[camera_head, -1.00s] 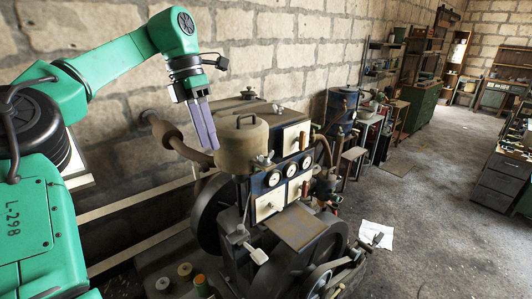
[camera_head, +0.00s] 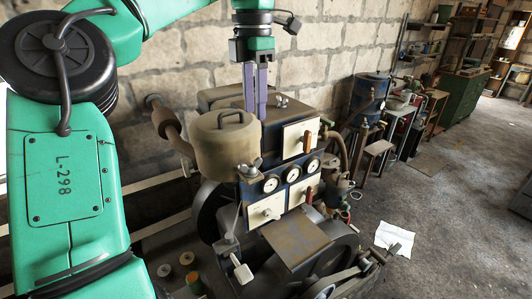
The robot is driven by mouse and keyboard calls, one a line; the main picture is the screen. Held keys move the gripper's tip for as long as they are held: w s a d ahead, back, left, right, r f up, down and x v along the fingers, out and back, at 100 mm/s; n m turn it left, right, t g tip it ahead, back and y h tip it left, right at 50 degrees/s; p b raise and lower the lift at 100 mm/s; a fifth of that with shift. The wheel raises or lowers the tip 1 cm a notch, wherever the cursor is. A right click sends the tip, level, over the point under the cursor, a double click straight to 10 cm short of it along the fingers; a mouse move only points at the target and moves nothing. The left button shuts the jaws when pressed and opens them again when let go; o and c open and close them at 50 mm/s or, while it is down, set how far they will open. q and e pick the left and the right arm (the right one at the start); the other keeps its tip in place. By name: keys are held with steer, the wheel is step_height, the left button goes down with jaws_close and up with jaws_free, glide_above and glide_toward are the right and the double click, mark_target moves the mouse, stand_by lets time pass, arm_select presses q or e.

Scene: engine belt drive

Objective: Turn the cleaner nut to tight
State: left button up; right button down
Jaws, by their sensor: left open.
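A small wing nut (camera_head: 281,101) stands on top of the engine box, beside the white-fronted panel. Another wing nut (camera_head: 250,164) sits at the front of the engine, below the round lidded tan pot (camera_head: 223,147). I cannot tell from the view which one is the cleaner nut, nor how tight either is. My left gripper (camera_head: 256,112) points straight down over the engine top, just right of the pot and left of the upper wing nut. Its two purple fingers are slightly apart with nothing seen between them. My right gripper is out of view.
The engine carries round gauges (camera_head: 292,174), white panels with handles, and a dark flywheel and belt drive below. A blue drum (camera_head: 368,98) stands behind to the right. A white sheet (camera_head: 394,237) lies on the open concrete floor. Spools (camera_head: 194,281) stand at lower left.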

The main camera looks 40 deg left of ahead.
arm_select(q)
glide_toward(249, 167)
steer(key=s, duration=0.1)
steer(key=f, duration=0.3)
steer(key=f+p, duration=0.1)
steer(key=f, duration=0.1)
steer(key=shift+w+d, duration=0.1)
steer(key=shift+w, duration=0.2)
steer(key=f, duration=0.1)
steer(key=w+f+p, duration=0.1)
steer(key=f, duration=0.1)
steer(key=shift+f, duration=0.25)
steer(key=shift+s+r, duration=0.1)
steer(key=shift+s, duration=0.3)
steer(key=shift+c, duration=1.3)
jaws_close()
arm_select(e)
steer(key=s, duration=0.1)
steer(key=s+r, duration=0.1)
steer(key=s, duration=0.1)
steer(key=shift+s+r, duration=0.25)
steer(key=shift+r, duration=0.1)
